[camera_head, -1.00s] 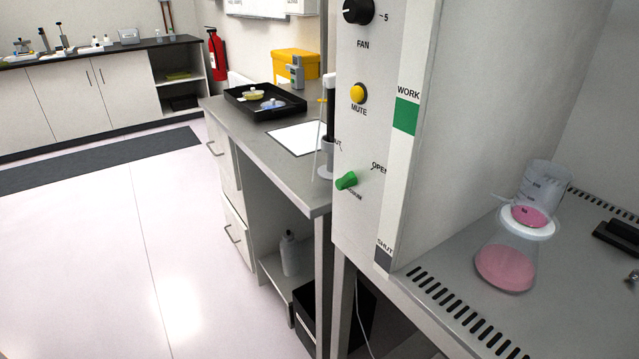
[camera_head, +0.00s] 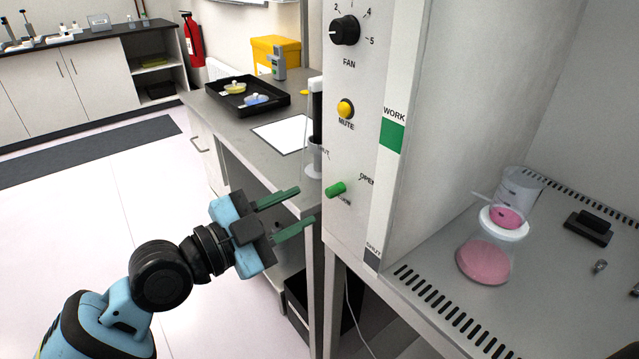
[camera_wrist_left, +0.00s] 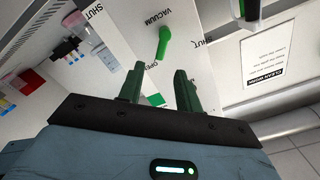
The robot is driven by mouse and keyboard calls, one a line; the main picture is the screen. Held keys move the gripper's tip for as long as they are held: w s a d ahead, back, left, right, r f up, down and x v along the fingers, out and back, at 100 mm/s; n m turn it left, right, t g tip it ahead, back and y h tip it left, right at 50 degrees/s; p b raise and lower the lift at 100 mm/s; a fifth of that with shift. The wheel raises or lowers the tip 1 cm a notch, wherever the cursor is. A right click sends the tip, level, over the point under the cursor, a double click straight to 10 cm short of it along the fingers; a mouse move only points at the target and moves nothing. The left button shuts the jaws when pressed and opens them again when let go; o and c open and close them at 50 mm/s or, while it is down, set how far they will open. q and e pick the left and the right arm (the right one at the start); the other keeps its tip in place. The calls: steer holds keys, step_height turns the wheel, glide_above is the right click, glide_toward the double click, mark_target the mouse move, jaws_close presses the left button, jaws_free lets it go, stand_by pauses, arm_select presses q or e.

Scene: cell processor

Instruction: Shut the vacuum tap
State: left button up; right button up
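The vacuum tap is a green handle (camera_head: 336,189) on the white side panel of the cabinet, with OPEN printed at its upper right and SHUT at its upper left. In the left wrist view the green tap (camera_wrist_left: 163,42) sits under the word VACUUM, just beyond my fingertips. My left gripper (camera_head: 306,206) has green fingers spread apart with nothing between them. It is just left of and slightly below the tap, apart from it. The fingers also show in the left wrist view (camera_wrist_left: 159,72). My right gripper is not in view.
The FAN knob (camera_head: 345,31) and yellow MUTE button (camera_head: 345,108) are above the tap on the same panel. A bench (camera_head: 229,128) with a black tray (camera_head: 272,109) stands behind my left gripper. A flask of pink liquid (camera_head: 484,262) stands inside the cabinet.

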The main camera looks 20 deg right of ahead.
mark_target(336, 189)
arm_select(q)
steer(key=shift+d+r, duration=0.15)
steer(key=shift+p+x, duration=0.55)
steer(key=shift+x, duration=3.25)
steer(key=shift+c, duration=0.2)
jaws_close()
